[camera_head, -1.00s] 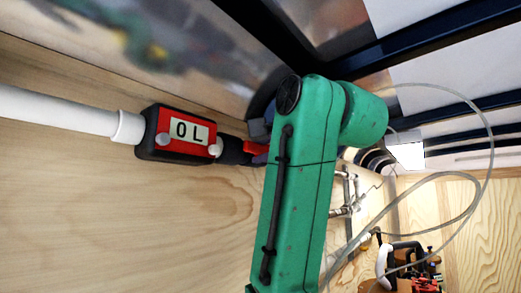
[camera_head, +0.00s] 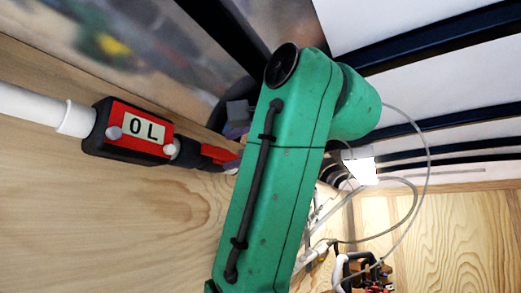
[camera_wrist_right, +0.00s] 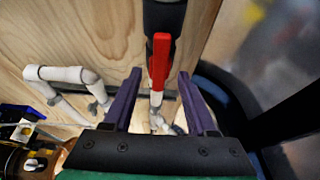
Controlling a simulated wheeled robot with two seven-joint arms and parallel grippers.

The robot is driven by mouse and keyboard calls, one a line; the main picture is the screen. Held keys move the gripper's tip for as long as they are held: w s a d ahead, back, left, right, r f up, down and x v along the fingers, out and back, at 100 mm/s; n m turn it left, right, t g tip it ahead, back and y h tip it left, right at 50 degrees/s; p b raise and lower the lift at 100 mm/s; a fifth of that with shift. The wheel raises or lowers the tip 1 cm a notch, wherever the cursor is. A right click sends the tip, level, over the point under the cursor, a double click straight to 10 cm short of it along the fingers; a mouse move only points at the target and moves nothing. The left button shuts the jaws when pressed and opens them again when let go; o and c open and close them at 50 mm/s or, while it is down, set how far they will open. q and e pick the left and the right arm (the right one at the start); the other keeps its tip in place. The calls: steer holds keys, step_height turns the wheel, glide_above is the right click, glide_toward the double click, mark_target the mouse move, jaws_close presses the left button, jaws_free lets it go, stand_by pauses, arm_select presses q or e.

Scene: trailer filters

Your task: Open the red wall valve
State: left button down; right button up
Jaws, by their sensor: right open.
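The red valve handle (camera_wrist_right: 160,58) shows in the right wrist view, pointing down the picture from a black fitting. My right gripper (camera_wrist_right: 160,74), with two purple fingers, is open; the handle lies between the fingers in this view, with a gap on each side. I cannot tell how deep it is between them. In the head view the red handle (camera_head: 218,154) shows beside the black pipe fitting, and my green right arm hides most of the gripper. My left gripper is in neither view.
A red and black meter reading "0 L" (camera_head: 140,130) sits on the white pipe (camera_head: 30,106) along the wooden wall. White pipes (camera_wrist_right: 65,75) stand left of the gripper in the wrist view. A clear hose (camera_head: 425,150) loops at the right.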

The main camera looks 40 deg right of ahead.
steer(key=s+b, duration=0.4)
steer(key=s, duration=0.5)
steer(key=shift+s+a, duration=0.15)
steer(key=shift+a, duration=0.1)
